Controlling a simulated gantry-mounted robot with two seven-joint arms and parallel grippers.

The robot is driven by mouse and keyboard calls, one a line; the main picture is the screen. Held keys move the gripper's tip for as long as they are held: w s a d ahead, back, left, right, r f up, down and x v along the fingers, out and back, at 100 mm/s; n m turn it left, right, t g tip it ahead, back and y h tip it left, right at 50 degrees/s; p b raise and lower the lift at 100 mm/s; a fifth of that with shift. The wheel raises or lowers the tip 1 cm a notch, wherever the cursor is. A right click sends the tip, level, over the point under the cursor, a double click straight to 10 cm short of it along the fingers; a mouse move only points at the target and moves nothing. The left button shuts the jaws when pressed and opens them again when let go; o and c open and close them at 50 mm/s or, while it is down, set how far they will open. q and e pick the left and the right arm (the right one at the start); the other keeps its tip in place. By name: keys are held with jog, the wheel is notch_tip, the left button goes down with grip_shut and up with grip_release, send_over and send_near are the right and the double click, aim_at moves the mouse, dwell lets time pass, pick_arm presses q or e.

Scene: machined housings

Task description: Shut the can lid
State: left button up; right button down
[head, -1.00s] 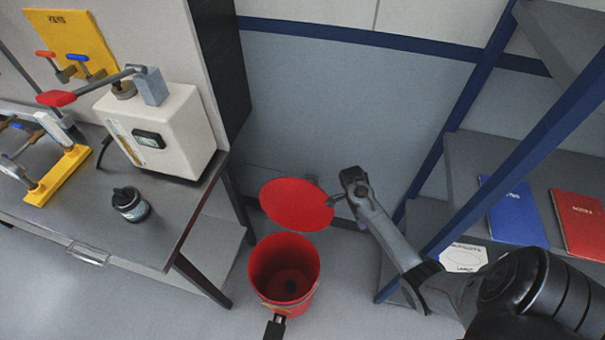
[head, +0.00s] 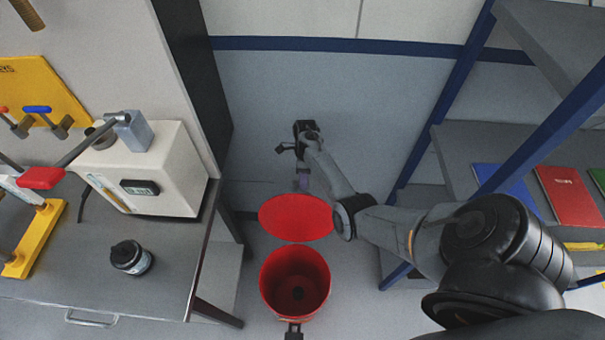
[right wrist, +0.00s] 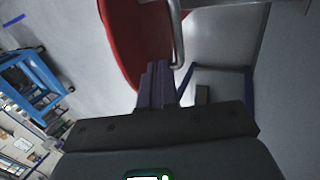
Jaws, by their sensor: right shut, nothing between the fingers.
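The red can (head: 295,285) stands on the floor with its mouth open, and a dark round spot shows inside it. Its red round lid (head: 296,218) stands raised at the back of the can. My right gripper (head: 303,184) is shut and empty, pointing down just behind the lid's top edge. In the right wrist view the shut fingers (right wrist: 157,82) are close beside the red lid (right wrist: 135,40) and a grey metal bar; I cannot tell whether they touch. My left gripper is in neither view now.
A grey workbench (head: 90,285) with a white machine (head: 160,170) and a dark jar (head: 130,257) stands left of the can. A blue-framed shelf (head: 460,155) with notebooks is on the right. The wall is close behind the lid.

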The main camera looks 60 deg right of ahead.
jog(key=shift+b+x, duration=0.3)
jog(key=shift+x, duration=2.1)
jog(key=shift+w, duration=0.1)
